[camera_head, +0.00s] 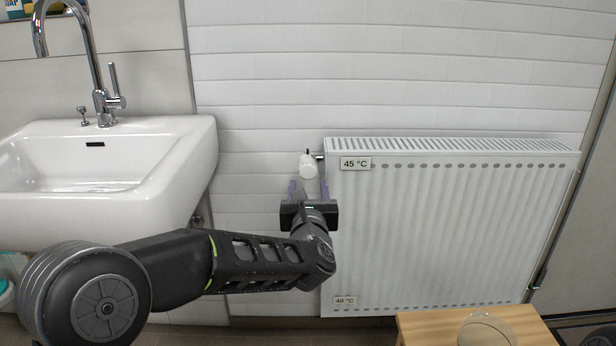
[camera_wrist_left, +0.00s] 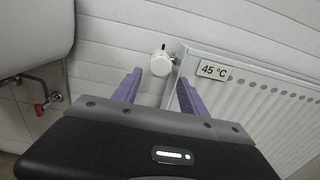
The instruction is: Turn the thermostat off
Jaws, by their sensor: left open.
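The thermostat (camera_head: 308,167) is a white knob with a small dark mark on top, at the upper left corner of the white radiator (camera_head: 440,235). It also shows in the left wrist view (camera_wrist_left: 160,65), beyond and between the fingertips. A label on the radiator beside it reads 45 °C (camera_head: 356,163). My left gripper (camera_head: 308,188) is just below and in front of the knob, its purple fingers apart and pointing toward it. Nothing is between the fingers, and they appear apart from the knob. My right gripper is not in view.
A white sink (camera_head: 180,165) with a chrome faucet (camera_head: 105,95) is on the left. A wooden stool (camera_head: 420,325) with a round, clear object (camera_head: 487,330) on it stands at the bottom right. A lower radiator label reads 40 °C (camera_head: 344,300). White tiled wall lies behind the knob.

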